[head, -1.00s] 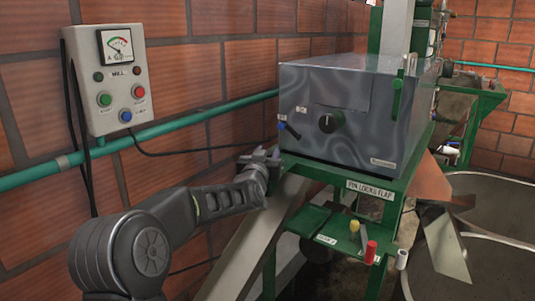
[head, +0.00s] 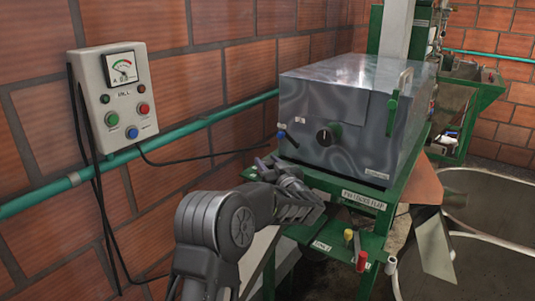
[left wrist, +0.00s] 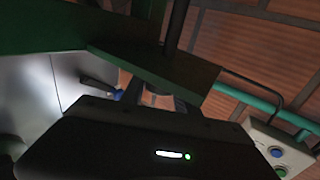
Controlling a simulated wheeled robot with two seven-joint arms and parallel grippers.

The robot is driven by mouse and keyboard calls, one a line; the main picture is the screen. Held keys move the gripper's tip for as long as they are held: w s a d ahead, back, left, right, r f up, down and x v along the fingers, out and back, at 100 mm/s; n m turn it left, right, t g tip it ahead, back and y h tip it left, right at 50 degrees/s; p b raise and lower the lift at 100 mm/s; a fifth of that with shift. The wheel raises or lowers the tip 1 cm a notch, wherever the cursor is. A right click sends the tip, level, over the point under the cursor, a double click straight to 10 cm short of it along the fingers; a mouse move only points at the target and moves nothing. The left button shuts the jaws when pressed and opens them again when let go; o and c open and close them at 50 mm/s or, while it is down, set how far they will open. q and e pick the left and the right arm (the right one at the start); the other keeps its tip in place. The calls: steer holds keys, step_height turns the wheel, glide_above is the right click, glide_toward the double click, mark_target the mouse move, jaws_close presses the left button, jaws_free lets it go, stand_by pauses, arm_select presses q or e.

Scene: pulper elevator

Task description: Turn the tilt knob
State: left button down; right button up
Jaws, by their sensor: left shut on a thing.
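A round black knob (head: 325,137) with a pale mark sits on the front of the grey metal box (head: 345,100). To its left is a black lever with a blue part (head: 287,139), which also shows in the left wrist view (left wrist: 100,86). I cannot read which is the tilt knob. My left gripper (head: 264,166) is below and left of both, by the green frame's left corner, apart from the round knob. In the left wrist view its fingers (left wrist: 150,98) are beside a green plate (left wrist: 150,72). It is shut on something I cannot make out. My right gripper is not in view.
A grey control box (head: 118,100) with a meter and buttons hangs on the brick wall at left. A green pipe (head: 200,124) runs along the wall. A green shelf (head: 335,240) with yellow and red handles stands below the box. Large round tanks (head: 490,210) are at right.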

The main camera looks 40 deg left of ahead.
mark_target(271, 165)
arm_select(q)
steer(key=shift+r+n+g+y+p, duration=0.1)
steer(key=shift+n+g+y+p, duration=0.55)
steer(key=shift+n+g, duration=0.55)
steer(key=shift+g, duration=0.3)
steer(key=c, duration=0.9)
jaws_free()
steer(key=shift+s+d+b, duration=0.1)
steer(key=shift+d+b, duration=0.2)
steer(key=shift+d, duration=0.15)
steer(key=b+v, duration=0.2)
steer(key=v, duration=0.4)
steer(key=shift+d, duration=0.1)
steer(key=shift+s+d, duration=0.2)
steer(key=shift+d, duration=0.05)
